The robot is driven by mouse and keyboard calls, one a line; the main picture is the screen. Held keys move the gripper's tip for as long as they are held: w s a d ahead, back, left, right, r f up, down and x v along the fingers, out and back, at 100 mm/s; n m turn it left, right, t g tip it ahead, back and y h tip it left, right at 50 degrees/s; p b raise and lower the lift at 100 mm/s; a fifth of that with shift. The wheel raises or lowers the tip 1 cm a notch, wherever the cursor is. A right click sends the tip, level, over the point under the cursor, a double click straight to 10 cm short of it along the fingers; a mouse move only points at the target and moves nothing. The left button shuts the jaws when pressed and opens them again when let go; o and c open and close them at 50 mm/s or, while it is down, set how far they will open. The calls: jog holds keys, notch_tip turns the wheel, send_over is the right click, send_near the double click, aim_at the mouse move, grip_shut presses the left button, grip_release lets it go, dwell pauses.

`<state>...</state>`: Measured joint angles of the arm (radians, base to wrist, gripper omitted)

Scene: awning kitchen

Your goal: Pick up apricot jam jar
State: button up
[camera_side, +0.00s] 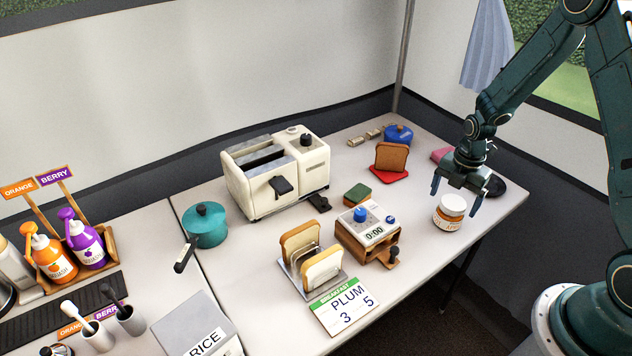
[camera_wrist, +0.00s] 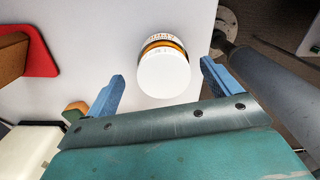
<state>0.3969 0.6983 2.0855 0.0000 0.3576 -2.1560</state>
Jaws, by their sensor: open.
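The jam jar (camera_side: 450,211) stands upright on the right part of the table, with a white lid, orange contents and a pale label. Its label is too small to read. My gripper (camera_side: 457,203) is above the jar in the side view, its two fingers apart and nothing between them that it grips. In the wrist view the jar (camera_wrist: 164,70) lies between and ahead of the blue fingertips of my gripper (camera_wrist: 162,75), lid towards the camera, with a gap on each side.
A timer box (camera_side: 367,236) stands left of the jar. The table's right edge is close to the jar.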

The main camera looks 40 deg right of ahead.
aim_at(454, 202)
jog(key=f, duration=0.2)
jog(key=shift+s+a+f, duration=0.1)
jog(key=shift+s+f, duration=0.15)
jog(key=shift+f, duration=1.15)
jog(key=shift+w, duration=0.1)
jog(key=c, duration=1.2)
jog(key=shift+r, duration=0.15)
notch_tip(454, 202, up, 20)
jog(key=shift+f, duration=0.15)
